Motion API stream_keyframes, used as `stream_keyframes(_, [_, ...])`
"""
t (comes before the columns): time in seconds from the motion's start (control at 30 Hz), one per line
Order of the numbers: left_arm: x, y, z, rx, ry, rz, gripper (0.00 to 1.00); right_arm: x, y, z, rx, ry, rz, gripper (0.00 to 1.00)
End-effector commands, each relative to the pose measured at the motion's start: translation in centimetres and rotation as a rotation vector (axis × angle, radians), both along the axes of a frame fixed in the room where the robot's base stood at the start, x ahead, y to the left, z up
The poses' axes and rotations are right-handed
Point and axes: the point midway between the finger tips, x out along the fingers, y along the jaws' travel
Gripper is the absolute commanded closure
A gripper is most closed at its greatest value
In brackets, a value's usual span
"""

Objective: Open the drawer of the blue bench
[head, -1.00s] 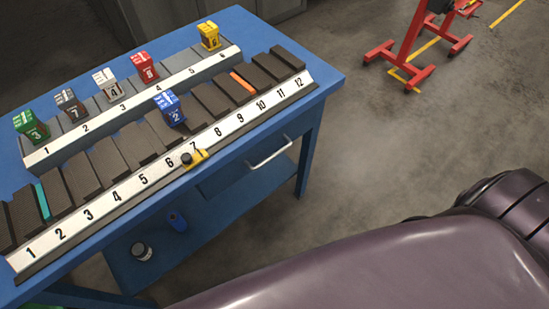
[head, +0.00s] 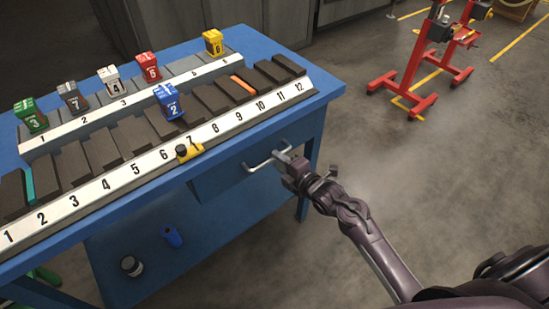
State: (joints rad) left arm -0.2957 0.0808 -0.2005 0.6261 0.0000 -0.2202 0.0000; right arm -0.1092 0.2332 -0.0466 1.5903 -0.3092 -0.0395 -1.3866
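The blue bench (head: 120,210) stands at the left of the head view. Its drawer (head: 222,182) is under the right part of the top and looks shut or nearly so. The drawer has a pale bar handle (head: 257,166). My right gripper (head: 280,158) is at the right end of this handle, with its fingertips at or against the bar. The fingers are small and partly hidden, so I cannot tell whether they are closed around it. My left gripper is not in view.
A numbered rack (head: 150,165) with several coloured blocks stands on the bench top. A yellow and black item (head: 188,151) sits at its front edge. Red stands (head: 415,75) are far right; the floor between is clear.

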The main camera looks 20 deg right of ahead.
Motion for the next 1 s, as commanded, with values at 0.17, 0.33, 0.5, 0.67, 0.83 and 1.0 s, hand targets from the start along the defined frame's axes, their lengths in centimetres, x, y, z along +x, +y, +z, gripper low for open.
stream_keyframes(0.17, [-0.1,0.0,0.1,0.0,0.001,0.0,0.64,2.1,0.8,-0.5,0.002,0.001,0.0,0.71])
stream_keyframes(0.33, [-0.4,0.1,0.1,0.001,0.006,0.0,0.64,2.8,1.1,-0.7,0.001,0.001,0.001,0.71])
stream_keyframes(0.5, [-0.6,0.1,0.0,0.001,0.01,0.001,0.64,2.8,1.1,-0.7,0.001,0.001,0.001,0.71])
stream_keyframes(0.67, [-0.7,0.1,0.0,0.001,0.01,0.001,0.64,2.8,1.1,-0.7,0.001,0.002,0.0,0.86])
stream_keyframes(0.83, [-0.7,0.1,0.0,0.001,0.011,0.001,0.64,2.8,1.1,-0.7,0.001,0.003,0.0,1.0])
stream_keyframes(1.0, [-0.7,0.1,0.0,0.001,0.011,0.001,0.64,2.8,1.0,-0.7,0.001,0.003,0.0,1.0])
